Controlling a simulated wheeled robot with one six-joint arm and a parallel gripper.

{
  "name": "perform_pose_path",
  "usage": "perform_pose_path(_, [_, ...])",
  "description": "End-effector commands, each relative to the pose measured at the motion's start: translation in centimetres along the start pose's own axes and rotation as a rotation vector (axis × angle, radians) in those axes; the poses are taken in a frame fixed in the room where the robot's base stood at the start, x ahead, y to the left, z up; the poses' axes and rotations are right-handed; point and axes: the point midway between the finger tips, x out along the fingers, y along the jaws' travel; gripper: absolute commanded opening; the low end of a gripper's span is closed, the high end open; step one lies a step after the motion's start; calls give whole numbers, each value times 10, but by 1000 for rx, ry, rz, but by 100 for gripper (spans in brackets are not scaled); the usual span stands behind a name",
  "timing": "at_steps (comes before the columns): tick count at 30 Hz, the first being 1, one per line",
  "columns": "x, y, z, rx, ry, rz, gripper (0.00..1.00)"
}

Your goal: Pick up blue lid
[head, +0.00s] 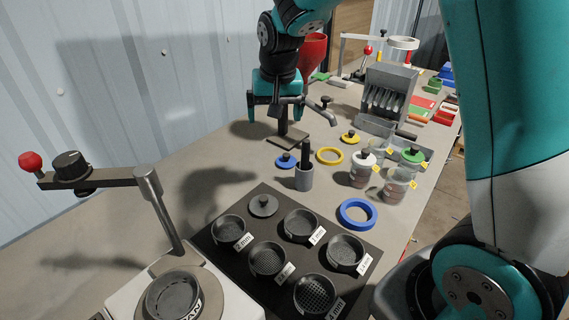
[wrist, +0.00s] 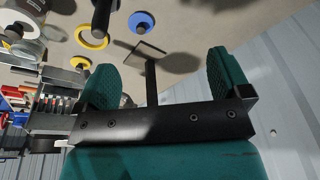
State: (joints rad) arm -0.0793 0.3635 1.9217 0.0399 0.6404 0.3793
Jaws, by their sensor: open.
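The blue lid (head: 286,160) is a small flat disc with a dark knob. It lies on the bench in the head view, left of a grey cup with a dark handle. In the wrist view the blue lid (wrist: 141,22) shows near the top, beyond the fingertips and apart from them. My gripper (head: 277,113) is open and empty, above the bench and farther back than the lid. In the wrist view the two teal finger pads of my gripper (wrist: 163,64) stand wide apart.
A dark post on a square plate (head: 288,138) stands under my gripper. The grey cup (head: 304,178) is close to the lid. A yellow ring (head: 329,156), a blue ring (head: 357,213), jars (head: 363,172) and a black sieve tray (head: 225,265) are nearby. Bare bench lies left of the lid.

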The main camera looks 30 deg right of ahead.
Motion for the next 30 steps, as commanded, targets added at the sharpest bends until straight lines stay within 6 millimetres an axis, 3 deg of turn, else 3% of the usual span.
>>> perform_pose_path(1, [19,10,-19,69,13,34,95])
perform_pose_path(3, [35,22,-40,152,37,72,95])
perform_pose_path(7, [53,37,-60,237,61,112,95])
perform_pose_path(11, [72,42,-64,254,64,122,95])
perform_pose_path(22, [151,53,-67,252,64,120,95])
perform_pose_path(30, [175,55,-68,251,66,119,95])
